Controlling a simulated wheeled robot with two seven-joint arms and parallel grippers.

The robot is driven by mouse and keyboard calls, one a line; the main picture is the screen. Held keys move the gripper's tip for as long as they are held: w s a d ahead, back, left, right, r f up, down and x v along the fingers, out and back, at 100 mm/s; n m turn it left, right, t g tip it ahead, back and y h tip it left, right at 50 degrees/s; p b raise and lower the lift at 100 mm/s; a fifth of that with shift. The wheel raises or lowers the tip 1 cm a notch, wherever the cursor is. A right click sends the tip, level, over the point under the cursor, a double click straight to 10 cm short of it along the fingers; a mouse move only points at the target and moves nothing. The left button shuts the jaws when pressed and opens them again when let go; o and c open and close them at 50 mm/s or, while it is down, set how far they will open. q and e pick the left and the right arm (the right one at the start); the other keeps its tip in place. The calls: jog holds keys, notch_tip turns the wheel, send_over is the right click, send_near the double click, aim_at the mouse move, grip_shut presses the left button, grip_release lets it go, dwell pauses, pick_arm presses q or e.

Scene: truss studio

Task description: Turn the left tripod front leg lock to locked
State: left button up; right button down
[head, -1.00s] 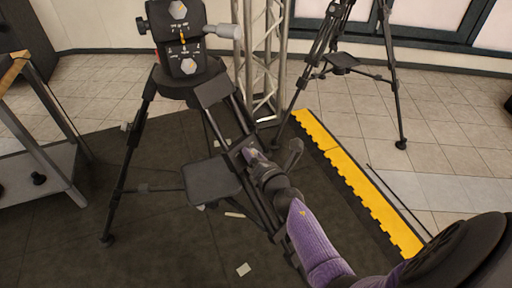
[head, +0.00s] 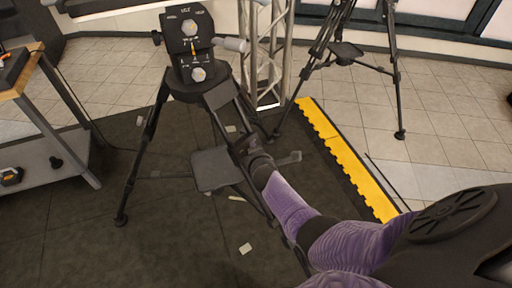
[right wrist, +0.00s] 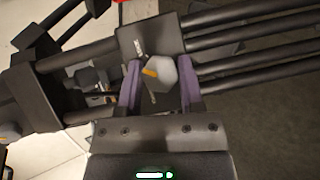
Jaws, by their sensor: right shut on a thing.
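The left tripod (head: 145,152) stands upright on the dark floor mat, with its black control head on top. Its front leg (head: 222,105) slopes down toward me. My right gripper (head: 250,158) is at the upper part of this leg, and my purple arm hides much of the leg below it. In the right wrist view, the purple fingers of my right gripper (right wrist: 161,88) are on both sides of a grey faceted lock knob (right wrist: 162,72) with an orange mark, shut on it. The knob sits on a dark block on the leg tubes. My left gripper is not in view.
A second tripod (head: 398,95) stands behind to the right, near a metal truss (head: 268,50). A yellow edge strip (head: 345,155) borders the mat. A shelf cart (head: 45,155) stands at the left. The mat between cart and tripod is mostly clear.

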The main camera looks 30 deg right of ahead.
jog(key=shift+m+g+p, duration=0.3)
jog(key=shift+m, duration=0.5)
pick_arm(q)
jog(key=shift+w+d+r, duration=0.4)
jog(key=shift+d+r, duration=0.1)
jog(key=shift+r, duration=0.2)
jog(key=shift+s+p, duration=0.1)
jog(key=shift+p, duration=0.2)
pick_arm(e)
jog(key=shift+g, duration=0.3)
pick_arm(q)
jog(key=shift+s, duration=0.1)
pick_arm(e)
jog(key=shift+c, duration=1.2)
grip_release()
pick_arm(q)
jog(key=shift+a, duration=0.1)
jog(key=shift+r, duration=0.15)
